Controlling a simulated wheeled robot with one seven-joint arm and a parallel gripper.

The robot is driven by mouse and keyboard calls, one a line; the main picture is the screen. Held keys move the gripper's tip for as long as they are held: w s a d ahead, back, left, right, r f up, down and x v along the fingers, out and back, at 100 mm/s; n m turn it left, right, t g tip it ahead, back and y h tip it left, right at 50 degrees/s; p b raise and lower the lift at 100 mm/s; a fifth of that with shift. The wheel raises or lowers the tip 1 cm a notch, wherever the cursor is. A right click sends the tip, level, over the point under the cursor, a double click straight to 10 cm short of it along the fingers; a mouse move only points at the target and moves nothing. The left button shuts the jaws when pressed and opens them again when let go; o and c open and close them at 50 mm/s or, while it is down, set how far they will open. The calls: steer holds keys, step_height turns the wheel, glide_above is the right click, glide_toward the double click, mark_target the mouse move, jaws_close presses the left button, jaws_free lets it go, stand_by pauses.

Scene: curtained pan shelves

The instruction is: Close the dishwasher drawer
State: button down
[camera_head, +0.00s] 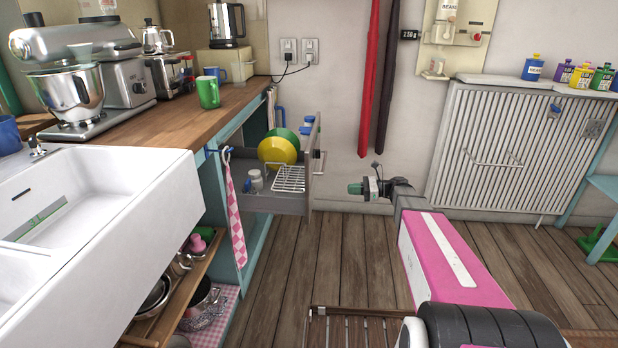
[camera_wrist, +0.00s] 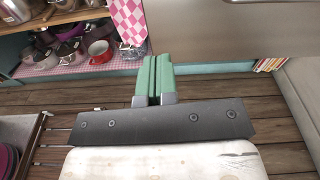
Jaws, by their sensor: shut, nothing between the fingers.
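The dishwasher drawer (camera_head: 275,203) is pulled out from the counter in the head view. It holds a yellow plate, a green plate, a white wire rack and small containers. Its grey front panel (camera_head: 314,170) faces right and has a bar handle (camera_head: 320,162). My gripper (camera_head: 355,188) is to the right of that front, with a visible gap in the picture. In the wrist view its green fingers (camera_wrist: 153,72) are together and empty.
A wooden counter (camera_head: 180,118) with a white sink (camera_head: 110,190) stands left. A checkered towel (camera_head: 234,210) hangs beside the drawer. Pots sit on the low shelf (camera_head: 175,265). A radiator (camera_head: 510,150) is at the right wall. The wooden floor (camera_head: 290,265) below the drawer is largely clear.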

steer(key=w+a+r+m+y, duration=0.1)
steer(key=w+a, duration=0.1)
steer(key=a, duration=1.2)
steer(key=shift+w+r, duration=0.25)
steer(key=shift+w, duration=0.15)
steer(key=shift+a, duration=0.15)
steer(key=w+a, duration=0.1)
steer(key=a, duration=3.9)
steer(key=shift+w, duration=0.25)
steer(key=shift+d, duration=0.1)
